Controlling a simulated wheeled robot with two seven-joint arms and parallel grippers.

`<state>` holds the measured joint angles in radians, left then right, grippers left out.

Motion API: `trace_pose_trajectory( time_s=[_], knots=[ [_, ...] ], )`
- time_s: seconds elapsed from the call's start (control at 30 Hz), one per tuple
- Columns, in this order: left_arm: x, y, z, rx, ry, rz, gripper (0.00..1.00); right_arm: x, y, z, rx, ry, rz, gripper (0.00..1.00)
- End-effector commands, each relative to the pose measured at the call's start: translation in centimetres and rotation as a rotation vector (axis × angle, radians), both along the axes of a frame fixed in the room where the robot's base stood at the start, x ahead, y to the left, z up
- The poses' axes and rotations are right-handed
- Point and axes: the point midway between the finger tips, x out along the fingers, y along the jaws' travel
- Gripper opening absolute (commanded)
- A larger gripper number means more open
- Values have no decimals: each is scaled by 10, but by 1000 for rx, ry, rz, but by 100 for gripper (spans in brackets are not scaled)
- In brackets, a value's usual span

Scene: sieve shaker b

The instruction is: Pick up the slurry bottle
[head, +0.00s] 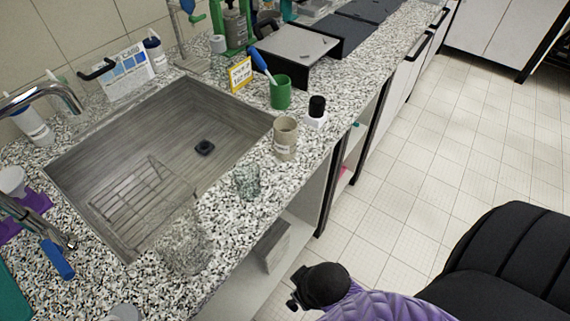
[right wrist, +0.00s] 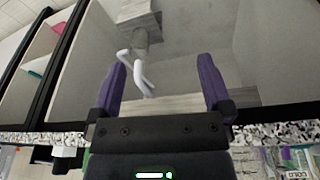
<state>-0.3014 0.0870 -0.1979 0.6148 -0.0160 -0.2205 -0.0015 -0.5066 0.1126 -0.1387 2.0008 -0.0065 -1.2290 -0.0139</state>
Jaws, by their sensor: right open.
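I cannot read which container is the slurry bottle. A tan, open-topped labelled container (head: 285,140) stands upright on the speckled counter, right of the sink. A small white bottle with a black cap (head: 316,113) stands just behind it, near the counter's front edge. A grey bottle (head: 235,27) stands at the back by a green stand. My right gripper (right wrist: 162,68) shows only in the right wrist view, with its two purple fingers apart and nothing between them. It faces the cupboard space under the counter. My left gripper is not in view.
A sink (head: 150,150) fills the left of the counter. A green mug (head: 280,92) holds a blue-handled item, beside a yellow sign (head: 240,74). A black chair (head: 510,260) stands at right; the tiled floor is otherwise open.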

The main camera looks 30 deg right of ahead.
Motion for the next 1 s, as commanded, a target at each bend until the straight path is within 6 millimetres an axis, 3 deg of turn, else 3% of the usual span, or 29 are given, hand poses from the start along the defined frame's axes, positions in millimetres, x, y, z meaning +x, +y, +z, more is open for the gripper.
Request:
trace_pose_trajectory(
  time_s=[0.1, 0.2, 0.47, 0.57, 0.7, 0.83, 1.0],
  knots=[
    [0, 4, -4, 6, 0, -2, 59, 13, -5, 44, -39, -69, 83, 100],
    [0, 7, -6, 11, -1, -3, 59, 37, -19, 73, -182, -165, 319, 100],
    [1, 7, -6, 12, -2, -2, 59, 104, -56, 98, -710, -274, 987, 100],
    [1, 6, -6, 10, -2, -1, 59, 135, -73, 108, -1011, -231, 1301, 100],
    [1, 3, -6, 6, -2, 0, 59, 175, -92, 127, -1457, -34, 1726, 100],
    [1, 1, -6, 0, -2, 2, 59, 195, -101, 138, -1703, 155, 1946, 100],
    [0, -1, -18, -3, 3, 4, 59, 219, -110, 129, -1766, 220, 2004, 100]
  ],
)
